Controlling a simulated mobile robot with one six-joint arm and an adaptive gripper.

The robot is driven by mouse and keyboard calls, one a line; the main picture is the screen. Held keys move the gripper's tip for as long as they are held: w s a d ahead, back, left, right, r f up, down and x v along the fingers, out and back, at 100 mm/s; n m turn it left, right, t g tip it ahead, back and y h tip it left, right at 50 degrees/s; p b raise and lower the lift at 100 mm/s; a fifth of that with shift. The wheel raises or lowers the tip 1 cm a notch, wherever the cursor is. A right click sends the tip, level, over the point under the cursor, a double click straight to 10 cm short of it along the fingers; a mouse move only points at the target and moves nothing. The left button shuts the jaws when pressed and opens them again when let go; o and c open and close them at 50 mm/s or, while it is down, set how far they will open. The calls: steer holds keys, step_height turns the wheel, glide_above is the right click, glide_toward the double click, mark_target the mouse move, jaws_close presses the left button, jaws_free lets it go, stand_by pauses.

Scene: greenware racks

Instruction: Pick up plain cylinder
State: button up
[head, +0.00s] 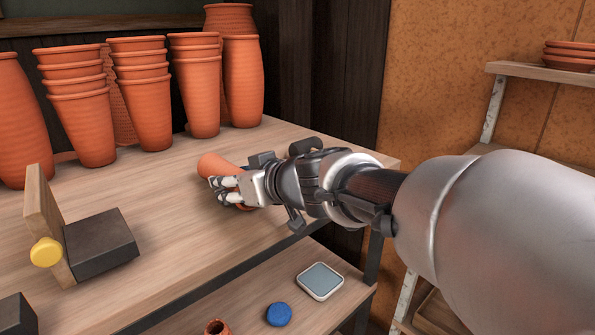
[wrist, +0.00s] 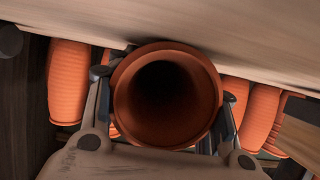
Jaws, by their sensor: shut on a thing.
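The plain cylinder (head: 216,164) is an orange terracotta piece near the right end of the wooden table, partly hidden by my gripper (head: 222,189) in the head view. My gripper is shut on it, with fingers on either side. In the wrist view, the cylinder (wrist: 167,95) shows its round open mouth and dark hollow between the two fingers. It is at or just above the tabletop; I cannot tell whether it touches.
Stacked orange pots (head: 82,125) and tall vases (head: 242,82) stand along the back. A dark block (head: 100,244) with a wooden board (head: 43,215) and yellow knob (head: 46,252) is front left. A lower shelf holds a blue disc (head: 279,314) and a pale square item (head: 320,281).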

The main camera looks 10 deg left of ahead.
steer(key=shift+r, duration=0.15)
steer(key=shift+r+p, duration=2.2)
steer(key=shift+r, duration=1.2)
